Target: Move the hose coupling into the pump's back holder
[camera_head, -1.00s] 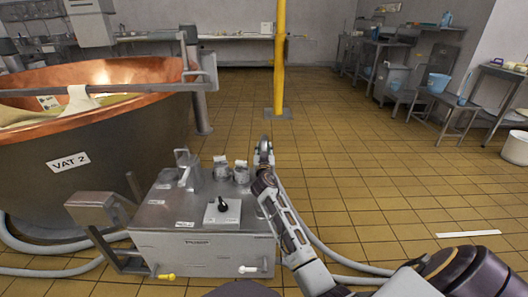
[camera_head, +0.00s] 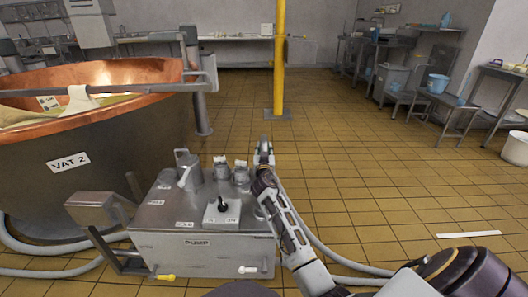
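The pump (camera_head: 202,252) is a grey metal box in front of me, with a black-knobbed switch and several fittings on top. Two short upright fittings (camera_head: 231,172) stand at its back right and a taller cylinder (camera_head: 187,168) at its back left. I cannot tell which is the back holder. My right gripper (camera_head: 264,150) is just beyond the pump's back right corner; whether its fingers are open or shut cannot be made out. A grey hose (camera_head: 318,240) runs up behind my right forearm towards that gripper. The hose coupling cannot be made out. My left gripper is out of view.
A large copper vat (camera_head: 120,155) marked VAT 2 stands left of the pump. A yellow post (camera_head: 279,60) rises behind. Hoses lie on the floor at left and right. The tiled floor (camera_head: 380,180) on the right is largely clear; benches and a white bucket (camera_head: 514,148) line the far right.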

